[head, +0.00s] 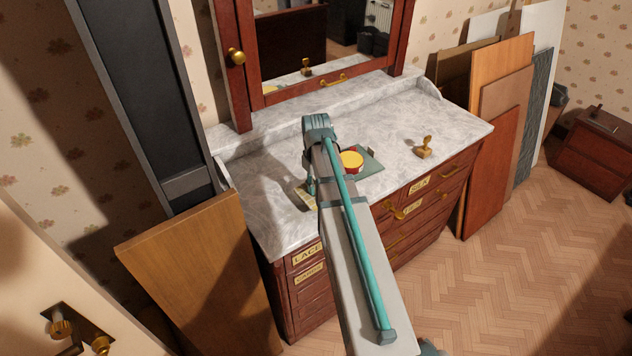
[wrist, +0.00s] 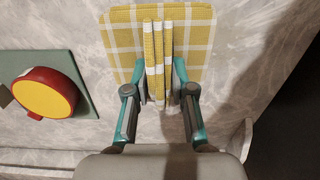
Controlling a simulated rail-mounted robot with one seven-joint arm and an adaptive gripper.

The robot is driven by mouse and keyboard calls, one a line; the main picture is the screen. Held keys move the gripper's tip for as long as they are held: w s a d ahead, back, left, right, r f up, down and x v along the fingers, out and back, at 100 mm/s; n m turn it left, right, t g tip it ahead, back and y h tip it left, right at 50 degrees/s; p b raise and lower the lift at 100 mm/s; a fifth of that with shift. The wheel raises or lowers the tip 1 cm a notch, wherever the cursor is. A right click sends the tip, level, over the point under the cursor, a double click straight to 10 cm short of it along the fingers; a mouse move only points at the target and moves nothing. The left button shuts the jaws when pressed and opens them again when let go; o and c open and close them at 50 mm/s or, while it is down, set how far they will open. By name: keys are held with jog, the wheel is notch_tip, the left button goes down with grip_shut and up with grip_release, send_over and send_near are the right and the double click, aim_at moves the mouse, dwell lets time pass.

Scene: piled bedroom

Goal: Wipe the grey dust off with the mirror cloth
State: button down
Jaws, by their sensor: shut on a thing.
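The mirror cloth (wrist: 118,35) is yellow and white checked. In the wrist view it spreads flat beyond the fingertips, with its raised folds between them. My gripper (wrist: 155,78) is shut on these folds. In the head view my arm hides most of my gripper (head: 311,186), and only a pale edge of the cloth (head: 303,197) shows on the left part of the marble top (head: 262,190). I cannot tell whether the cloth touches the marble. I cannot pick out the grey dust from the grey veining and shadows.
A red and yellow round tin (head: 351,161) sits on a green mat (head: 370,164), right of my gripper. A brass stamp-like object (head: 425,148) stands further right. The mirror (head: 290,45) rises behind. Boards lean at both sides of the dresser (head: 400,228). The marble's right part is mostly clear.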

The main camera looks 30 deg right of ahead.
notch_tip(320, 180, down, 2)
jog(key=shift+f+b, duration=0.15)
jog(key=shift+b, duration=0.2)
jog(key=a, duration=0.4)
jog(key=s+a+p, duration=0.1)
jog(key=a, duration=0.8)
jog(key=shift+s+a+r+p, duration=0.35)
jog(key=shift+s+a+p, duration=0.05)
jog(key=shift+f, duration=0.8)
jog(key=shift+f, duration=0.25)
